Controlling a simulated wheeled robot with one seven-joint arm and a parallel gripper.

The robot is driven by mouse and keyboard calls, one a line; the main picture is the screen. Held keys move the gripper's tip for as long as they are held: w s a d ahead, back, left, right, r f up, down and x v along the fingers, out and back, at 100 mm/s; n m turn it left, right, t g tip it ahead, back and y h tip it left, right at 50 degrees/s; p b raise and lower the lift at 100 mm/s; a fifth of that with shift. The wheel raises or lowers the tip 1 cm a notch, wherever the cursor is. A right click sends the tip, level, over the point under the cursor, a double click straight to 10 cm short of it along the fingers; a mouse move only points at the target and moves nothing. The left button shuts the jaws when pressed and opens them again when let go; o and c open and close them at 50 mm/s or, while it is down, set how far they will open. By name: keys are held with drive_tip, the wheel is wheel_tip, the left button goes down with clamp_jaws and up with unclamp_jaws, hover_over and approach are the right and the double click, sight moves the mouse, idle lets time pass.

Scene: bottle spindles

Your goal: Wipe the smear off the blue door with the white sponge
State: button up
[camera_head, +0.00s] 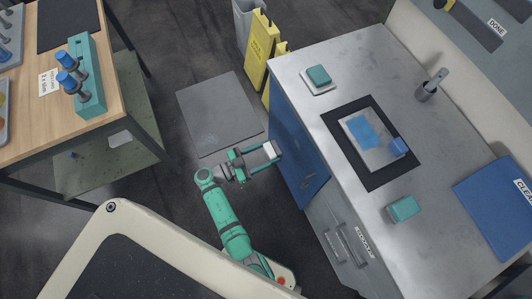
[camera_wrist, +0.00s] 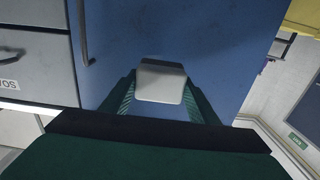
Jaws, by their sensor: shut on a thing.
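My gripper (camera_head: 261,152) is shut on the white sponge (camera_head: 271,150), which sits between its fingertips close in front of the blue door (camera_head: 300,152). In the wrist view the sponge (camera_wrist: 161,82) is between the green fingers, with the blue door (camera_wrist: 195,40) behind it. I cannot tell whether the sponge touches the door. A faint darker patch (camera_head: 310,187) shows low on the door near its handle; I cannot tell whether it is the smear or a shadow. The sponge and fingers hide part of the door.
The door is in a metal-topped cabinet (camera_head: 355,65) with grey drawers (camera_head: 345,240) beside it. A yellow floor sign (camera_head: 262,48) stands near its far corner. A wooden table (camera_head: 115,100) is at the left. The floor between holds a flat grey mat (camera_head: 220,112).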

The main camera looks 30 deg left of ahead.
drive_tip(key=shift+x, duration=2.65)
drive_tip(key=shift+x, duration=1.15)
drive_tip(key=shift+s+d+r, duration=0.15)
drive_tip(key=shift+s+d, duration=0.55)
drive_tip(key=shift+d, duration=0.05)
drive_tip(key=shift+s+d+r, duration=0.15)
drive_tip(key=shift+s+d, duration=0.5)
drive_tip(key=shift+d, duration=0.05)
drive_tip(key=shift+w, duration=0.1)
drive_tip(key=shift+w+a+f, duration=0.1)
drive_tip(key=shift+w+a, duration=0.7)
drive_tip(key=shift+w, duration=0.05)
drive_tip(key=shift+c, duration=0.2)
drive_tip(key=shift+w+a+f, duration=0.1)
drive_tip(key=shift+w+a, duration=0.55)
drive_tip(key=shift+c, duration=0.9)
